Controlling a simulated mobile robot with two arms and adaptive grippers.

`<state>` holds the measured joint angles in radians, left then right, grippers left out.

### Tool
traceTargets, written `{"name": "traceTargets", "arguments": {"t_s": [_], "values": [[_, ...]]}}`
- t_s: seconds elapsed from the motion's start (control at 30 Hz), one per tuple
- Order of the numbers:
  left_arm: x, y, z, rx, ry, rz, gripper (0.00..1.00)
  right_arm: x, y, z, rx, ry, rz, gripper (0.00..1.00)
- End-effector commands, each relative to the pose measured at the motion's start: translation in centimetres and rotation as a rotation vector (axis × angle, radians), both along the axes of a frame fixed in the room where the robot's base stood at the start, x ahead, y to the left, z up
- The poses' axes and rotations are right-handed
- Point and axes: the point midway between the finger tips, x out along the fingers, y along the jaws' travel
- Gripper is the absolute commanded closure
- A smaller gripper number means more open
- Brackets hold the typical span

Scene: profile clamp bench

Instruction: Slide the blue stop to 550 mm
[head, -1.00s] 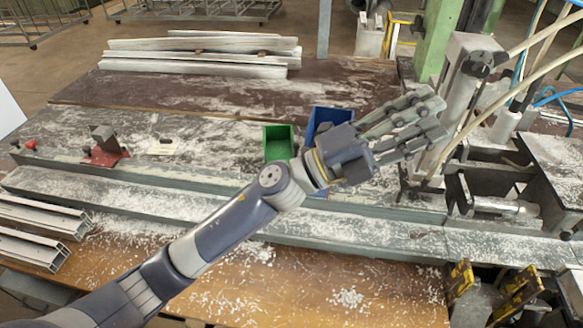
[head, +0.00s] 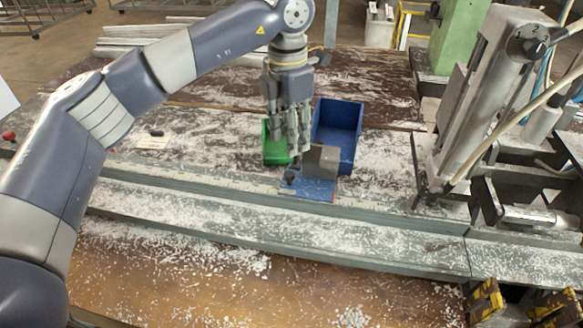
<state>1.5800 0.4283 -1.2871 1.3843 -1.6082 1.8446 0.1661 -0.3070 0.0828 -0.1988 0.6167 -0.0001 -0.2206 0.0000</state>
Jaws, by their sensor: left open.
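The blue stop (head: 308,188) sits on the long grey rail (head: 180,185), below the bins in the picture. It has a blue base, an upright grey block (head: 322,161) and a dark knob (head: 291,175) at its left end. My left gripper (head: 288,150) is open and points down, its fingertips just above the knob and left of the grey block. I cannot tell whether the fingers touch the stop. A pale scale strip runs along the rail, but its numbers are too small to read. My right gripper is not in view.
A green bin (head: 272,155) and a blue bin (head: 338,136) stand behind the stop, close to my left gripper. The clamp machine (head: 478,105) stands at the right end of the rail. White chips litter the bench. The rail right of the stop looks clear up to the machine.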

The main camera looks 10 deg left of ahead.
Motion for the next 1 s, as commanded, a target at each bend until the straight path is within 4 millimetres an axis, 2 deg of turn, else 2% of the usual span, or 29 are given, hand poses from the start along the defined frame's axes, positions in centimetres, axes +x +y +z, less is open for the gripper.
{"name": "traceTargets", "arguments": {"t_s": [0.07,0.17,0.3,0.37,0.6,0.67,0.8,1.0], "values": [[0.1,0.3,-0.7,0.011,-0.001,0.005,0.59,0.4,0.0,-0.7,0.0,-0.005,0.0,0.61],[0.1,0.5,-1.2,0.017,0.0,0.007,0.59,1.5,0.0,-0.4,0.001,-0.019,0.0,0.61],[0.0,0.5,-3.1,0.017,0.003,0.006,0.59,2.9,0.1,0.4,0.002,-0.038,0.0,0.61],[0.0,0.5,-4.2,0.016,0.003,0.007,0.59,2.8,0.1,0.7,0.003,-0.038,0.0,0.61],[0.0,0.4,-8.6,0.014,0.001,0.005,0.59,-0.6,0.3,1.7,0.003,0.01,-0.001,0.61],[0.0,0.4,-9.5,0.015,0.002,0.006,0.59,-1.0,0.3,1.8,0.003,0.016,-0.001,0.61],[0.1,0.4,-10.7,0.014,0.0,0.005,0.59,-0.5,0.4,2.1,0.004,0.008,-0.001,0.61],[0.1,0.4,-11.3,0.013,-0.001,0.005,0.59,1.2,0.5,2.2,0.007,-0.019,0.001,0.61]]}}
